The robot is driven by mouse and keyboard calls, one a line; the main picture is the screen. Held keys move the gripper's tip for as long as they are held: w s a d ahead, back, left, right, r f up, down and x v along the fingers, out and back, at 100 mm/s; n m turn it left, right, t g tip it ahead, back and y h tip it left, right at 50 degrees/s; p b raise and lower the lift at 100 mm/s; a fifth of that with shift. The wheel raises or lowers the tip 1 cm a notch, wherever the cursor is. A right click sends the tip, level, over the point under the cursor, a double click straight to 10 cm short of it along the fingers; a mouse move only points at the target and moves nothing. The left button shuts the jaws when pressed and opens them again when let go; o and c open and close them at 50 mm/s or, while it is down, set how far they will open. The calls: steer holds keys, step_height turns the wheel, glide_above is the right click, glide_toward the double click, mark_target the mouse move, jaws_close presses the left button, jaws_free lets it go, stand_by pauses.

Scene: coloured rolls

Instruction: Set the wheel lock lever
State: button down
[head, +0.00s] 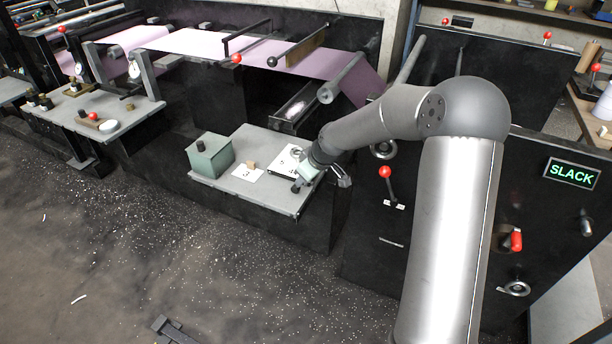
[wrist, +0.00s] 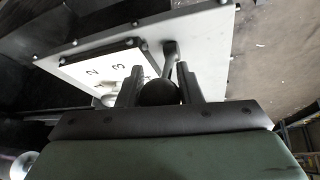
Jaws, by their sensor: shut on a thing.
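My gripper (wrist: 158,80) has its two dark fingers on either side of a black ball knob (wrist: 158,93) and is shut on it. The knob is at the end of a short lever (wrist: 170,62), which runs up to a dark mount at the edge of a pale plate. Beside the lever lies a white dial plate (wrist: 108,70) with a dark border and printed numbers. In the head view my gripper (head: 312,170) is at the right end of a grey table (head: 262,194), by the numbered plate (head: 284,161). My gripper hides most of the lever there.
A green box (head: 209,158) with a dark knob and a white card (head: 248,175) with a small wooden block stand on the table. A red-knobbed lever (head: 386,174), a red handle (head: 516,240) and a lit "SLACK" sign (head: 572,173) are on the dark panel at right.

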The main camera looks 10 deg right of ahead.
steer(key=shift+d+f, duration=0.15)
steer(key=shift+d, duration=0.05)
steer(key=c, duration=1)
jaws_free()
steer(key=shift+c, duration=0.2)
steer(key=shift+a, duration=0.1)
steer(key=shift+s+r, duration=0.15)
steer(key=shift+r, duration=0.45)
steer(key=p+v, duration=0.1)
steer(key=v, duration=1.5)
steer(key=shift+d+p, duration=0.25)
steer(key=shift+p, duration=0.05)
steer(key=shift+r, duration=0.1)
steer(key=s+a+r+m+g+h+p, duration=0.1)
steer(key=s+m+p, duration=0.3)
steer(key=s, duration=1.1)
steer(key=s+a+r+m+g+h+p, duration=0.1)
steer(key=s+r+m+g+p, duration=0.2)
steer(key=s, duration=1.2)
steer(key=shift+s+a+m+g+h+p, duration=0.3)
steer(key=shift+s+m+h+p, duration=0.1)
steer(key=shift+p, duration=0.2)
